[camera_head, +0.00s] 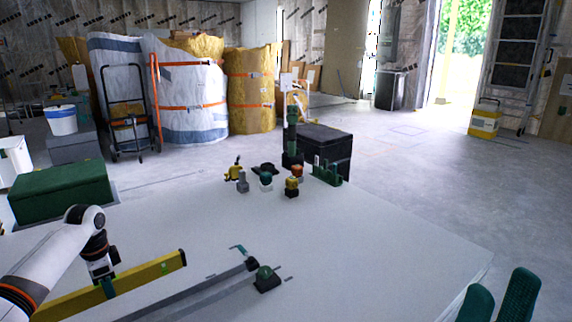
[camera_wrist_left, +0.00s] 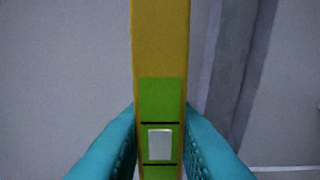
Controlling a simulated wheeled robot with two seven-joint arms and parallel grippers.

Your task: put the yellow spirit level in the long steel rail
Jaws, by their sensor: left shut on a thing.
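The yellow spirit level (camera_head: 150,273) lies lengthwise in the head view's lower left, with its far end free. In the left wrist view the level (camera_wrist_left: 160,40) runs upright through the picture, with a green section and a pale vial window. My left gripper (camera_head: 107,287) is shut on it; its teal fingers (camera_wrist_left: 160,150) flank the green part. The long steel rail (camera_head: 205,288) lies on the table, roughly parallel to the level and to its right. The rail (camera_wrist_left: 232,60) also shows right of the level in the wrist view. My right gripper (camera_head: 497,299) is open and empty at lower right.
A dark block with a green knob (camera_head: 266,280) stands by the rail's far end. Several small tools and fittings (camera_head: 265,178) stand at the table's back edge. The white table (camera_head: 370,245) is clear on the right.

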